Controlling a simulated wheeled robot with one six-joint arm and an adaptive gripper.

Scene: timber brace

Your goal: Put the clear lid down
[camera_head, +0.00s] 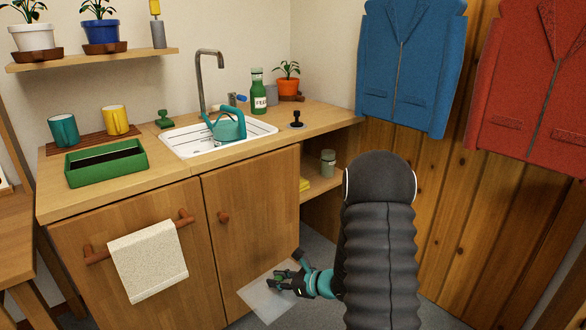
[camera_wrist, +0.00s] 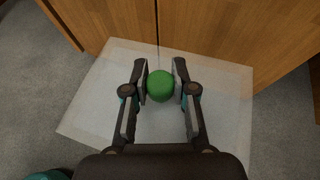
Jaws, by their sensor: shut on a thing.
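The clear lid (camera_head: 262,302) is a flat, see-through, roughly square sheet with a green knob (camera_wrist: 160,86). In the head view it is low in front of the cabinet doors, with grey floor around it. My gripper (camera_head: 283,281) is shut on the knob. In the wrist view the two fingers (camera_wrist: 160,80) press the knob from both sides, and the lid (camera_wrist: 95,105) spreads out beneath them. I cannot tell whether the lid touches the floor or hangs just above it.
The cabinet doors (camera_head: 253,215) stand close behind the lid. A towel (camera_head: 147,260) hangs on the left door. Grey floor (camera_wrist: 35,85) is clear left of the lid.

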